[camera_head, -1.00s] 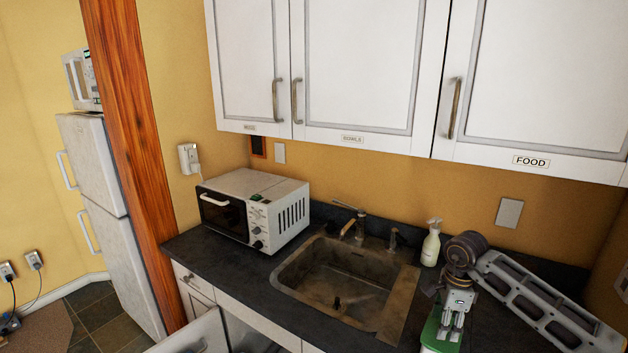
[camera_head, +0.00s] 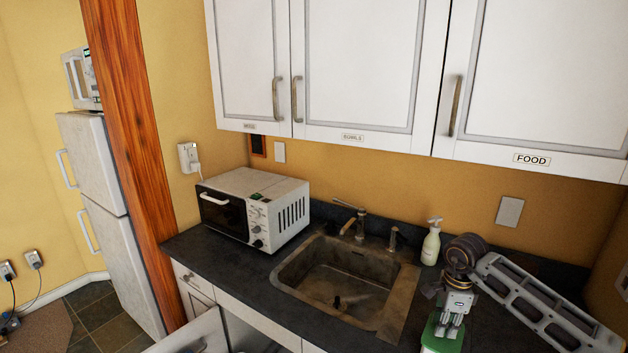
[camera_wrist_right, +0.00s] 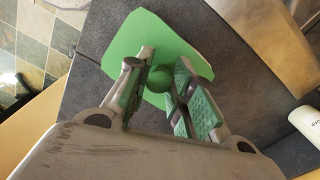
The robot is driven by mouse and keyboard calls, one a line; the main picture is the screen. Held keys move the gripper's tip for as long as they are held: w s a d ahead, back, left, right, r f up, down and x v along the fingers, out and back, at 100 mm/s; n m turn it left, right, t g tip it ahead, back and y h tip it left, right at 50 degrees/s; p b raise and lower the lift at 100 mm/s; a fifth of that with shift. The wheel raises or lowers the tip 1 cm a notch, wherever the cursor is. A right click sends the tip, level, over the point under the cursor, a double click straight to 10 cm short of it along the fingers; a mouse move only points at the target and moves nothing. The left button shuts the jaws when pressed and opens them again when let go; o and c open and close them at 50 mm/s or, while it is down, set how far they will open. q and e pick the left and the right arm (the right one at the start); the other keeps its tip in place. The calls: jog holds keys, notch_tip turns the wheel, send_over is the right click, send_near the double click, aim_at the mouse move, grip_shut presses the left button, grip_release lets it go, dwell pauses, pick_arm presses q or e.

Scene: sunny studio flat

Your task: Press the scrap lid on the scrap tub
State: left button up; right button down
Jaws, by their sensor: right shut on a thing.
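The green scrap lid (camera_head: 431,333) is at the bottom edge of the head view, at the right end of the counter by the sink. It also fills the top middle of the right wrist view (camera_wrist_right: 170,32), with a round green knob. My right gripper (camera_head: 449,328) points down over it and is shut on the knob, which shows between the fingers in the right wrist view (camera_wrist_right: 161,80). The scrap tub is mostly hidden under the lid; only a pale strip shows below the green. I cannot tell whether the lid is seated. My left gripper is not in view.
The sink (camera_head: 398,290) lies left of the lid. My right arm reaches in from the right. A white microwave (camera_head: 262,195) stands on the left of the counter (camera_head: 257,287). Cabinets (camera_head: 365,60) hang above.

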jog(key=shift+r, duration=0.15)
dwell(0.3)
jog(key=shift+r+p, duration=0.95)
jog(key=shift+r, duration=0.95)
jog(key=shift+f, duration=0.2)
jog(key=shift+f+n+b, duration=0.5)
jog(key=shift+f+b, duration=1.05)
jog(key=shift+f+b, duration=0.15)
jog(key=shift+b, duration=0.5)
dwell(1.9)
dwell(0.3)
jog(key=c, duration=0.7)
grip_release()
